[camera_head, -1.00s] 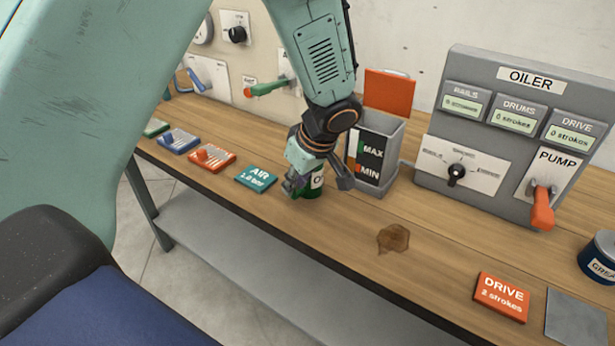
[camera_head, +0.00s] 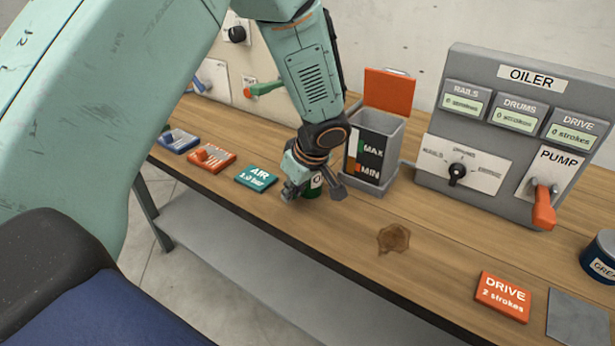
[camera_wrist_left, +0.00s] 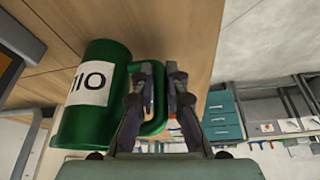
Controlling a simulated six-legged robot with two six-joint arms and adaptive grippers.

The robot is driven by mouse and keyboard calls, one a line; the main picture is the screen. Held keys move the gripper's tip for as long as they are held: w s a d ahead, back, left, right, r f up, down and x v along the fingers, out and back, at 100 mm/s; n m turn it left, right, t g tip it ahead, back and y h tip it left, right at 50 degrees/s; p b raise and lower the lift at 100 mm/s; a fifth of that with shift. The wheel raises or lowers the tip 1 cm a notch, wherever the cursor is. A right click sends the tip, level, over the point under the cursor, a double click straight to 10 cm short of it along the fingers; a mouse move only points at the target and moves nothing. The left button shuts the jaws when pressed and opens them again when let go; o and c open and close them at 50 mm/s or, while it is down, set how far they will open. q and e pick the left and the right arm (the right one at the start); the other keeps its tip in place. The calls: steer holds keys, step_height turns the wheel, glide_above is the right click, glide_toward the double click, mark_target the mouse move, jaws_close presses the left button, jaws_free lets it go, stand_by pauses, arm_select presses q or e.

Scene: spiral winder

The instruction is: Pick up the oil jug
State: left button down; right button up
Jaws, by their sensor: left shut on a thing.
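The oil jug (camera_head: 316,184) is a green can with a white label, standing on the wooden bench and mostly hidden behind my left gripper in the head view. My left gripper (camera_head: 316,196) is at the jug. In the left wrist view the jug (camera_wrist_left: 75,128) is on the left, with its label and green handle showing. The fingers of my left gripper (camera_wrist_left: 163,92) are shut on the handle, one on each side of its outer bar. My right gripper is not in view.
The grey reservoir (camera_head: 377,150) with a raised orange lid stands just right of the jug. A brown oil stain (camera_head: 393,238), the orange DRIVE plate (camera_head: 502,297) and the OILER panel (camera_head: 480,100) are further right.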

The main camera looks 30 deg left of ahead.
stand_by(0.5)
arm_select(q)
step_height(320, 180, up, 10)
steer(key=shift+r+p, duration=0.1)
steer(key=shift+p, duration=0.45)
stand_by(1.2)
